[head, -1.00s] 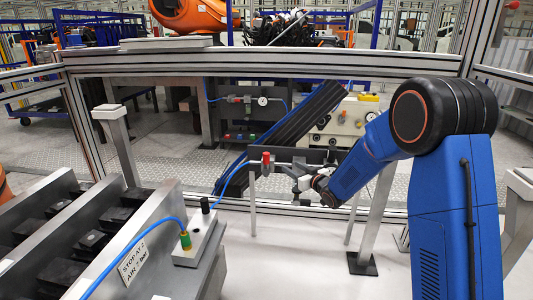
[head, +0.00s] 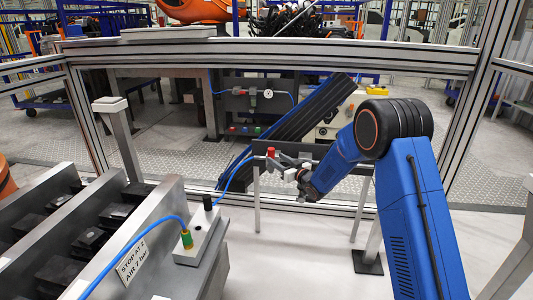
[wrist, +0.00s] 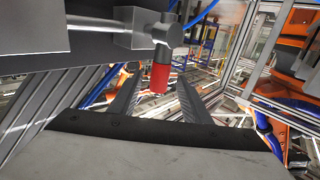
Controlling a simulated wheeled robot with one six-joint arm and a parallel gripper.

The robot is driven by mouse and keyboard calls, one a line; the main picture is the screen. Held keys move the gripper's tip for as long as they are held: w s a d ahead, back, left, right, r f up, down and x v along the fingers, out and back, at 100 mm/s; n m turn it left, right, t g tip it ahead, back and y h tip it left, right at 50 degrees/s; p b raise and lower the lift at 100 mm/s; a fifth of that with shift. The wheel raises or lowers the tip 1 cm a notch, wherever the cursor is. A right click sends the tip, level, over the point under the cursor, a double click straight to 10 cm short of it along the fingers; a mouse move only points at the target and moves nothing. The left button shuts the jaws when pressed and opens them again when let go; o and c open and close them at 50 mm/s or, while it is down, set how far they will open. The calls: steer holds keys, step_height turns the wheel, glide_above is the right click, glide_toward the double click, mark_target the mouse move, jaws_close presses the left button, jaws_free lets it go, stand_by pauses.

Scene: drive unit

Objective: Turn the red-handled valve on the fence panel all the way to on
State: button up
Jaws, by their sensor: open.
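The red-handled valve (head: 270,152) sits on a dark panel (head: 300,150) in front of the fence, with a blue hose running to it. In the wrist view its red handle (wrist: 160,77) hangs from a grey stem at upper middle. My gripper (head: 283,165) is at the valve, just right of the handle in the head view. In the wrist view my gripper's two fingers (wrist: 158,97) are apart, and the red handle appears between their tips. I cannot tell whether either finger touches it.
A machine block with a green-and-black fitting (head: 187,238) and a sign (head: 131,262) stands at left front. A pressure gauge (head: 268,93) is on a panel beyond the fence. A post (head: 369,250) stands near my arm. White floor lies clear in the middle.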

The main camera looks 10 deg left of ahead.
steer(key=x, duration=0.9)
steer(key=shift+a, duration=0.2)
steer(key=shift+w, duration=0.15)
steer(key=shift+c, duration=0.4)
jaws_close()
